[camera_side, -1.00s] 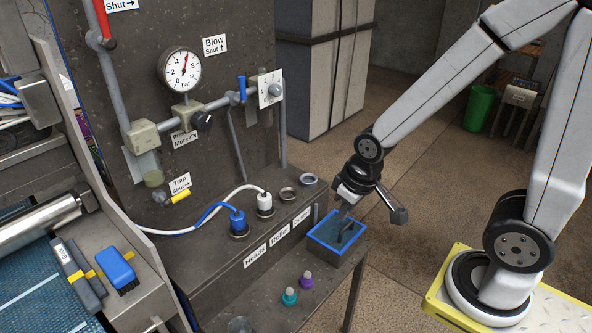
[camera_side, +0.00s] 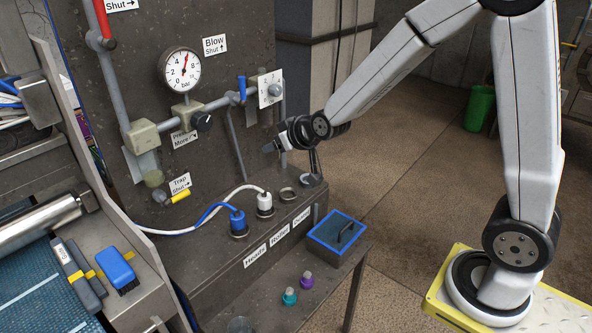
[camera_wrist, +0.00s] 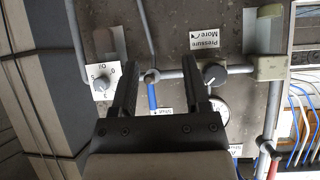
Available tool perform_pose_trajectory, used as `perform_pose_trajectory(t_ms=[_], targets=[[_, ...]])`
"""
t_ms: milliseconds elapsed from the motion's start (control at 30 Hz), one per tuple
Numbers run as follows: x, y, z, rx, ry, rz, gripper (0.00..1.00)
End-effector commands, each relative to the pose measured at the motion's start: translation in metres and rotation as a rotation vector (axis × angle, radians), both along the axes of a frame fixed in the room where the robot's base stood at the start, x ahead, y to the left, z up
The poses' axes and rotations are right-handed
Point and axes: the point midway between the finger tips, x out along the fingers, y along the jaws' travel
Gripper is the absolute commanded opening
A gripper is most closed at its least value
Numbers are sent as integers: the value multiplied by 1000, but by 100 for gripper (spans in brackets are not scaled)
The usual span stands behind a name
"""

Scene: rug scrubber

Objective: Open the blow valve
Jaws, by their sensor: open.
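The blow valve's blue lever (camera_side: 241,88) sits on the grey pipe, right of the gauge, under the "Blow Shut ↑" label (camera_side: 214,46). The lever points up, along the label's shut arrow. In the wrist view, which is upside down, the blue lever (camera_wrist: 152,97) appears between my fingers, beyond them. My gripper (camera_side: 272,147) is in front of the panel, below and right of the lever, apart from it. In the wrist view my gripper (camera_wrist: 160,63) is open, with nothing between its fingers.
A numbered dial (camera_side: 275,90) is just right of the lever. A black pressure knob (camera_side: 202,121) and the gauge (camera_side: 180,71) are to the left. White (camera_side: 264,203) and blue (camera_side: 238,220) plugs stand on the ledge below. A blue-rimmed box (camera_side: 337,232) is at the right.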

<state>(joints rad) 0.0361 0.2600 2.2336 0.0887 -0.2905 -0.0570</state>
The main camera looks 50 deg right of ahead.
Motion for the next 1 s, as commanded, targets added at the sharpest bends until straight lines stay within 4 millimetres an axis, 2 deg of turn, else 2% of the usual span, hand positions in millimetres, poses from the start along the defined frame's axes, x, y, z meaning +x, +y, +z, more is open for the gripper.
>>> perform_pose_trajectory(t_ms=[33,200,400,600,1000], targets=[[16,-4,7,-7,-65,-12,60],[63,-18,38,-35,-292,-51,60],[98,-33,68,-71,-509,-96,60],[111,-41,84,-91,-616,-120,60],[115,-42,86,-93,-628,-122,60]])
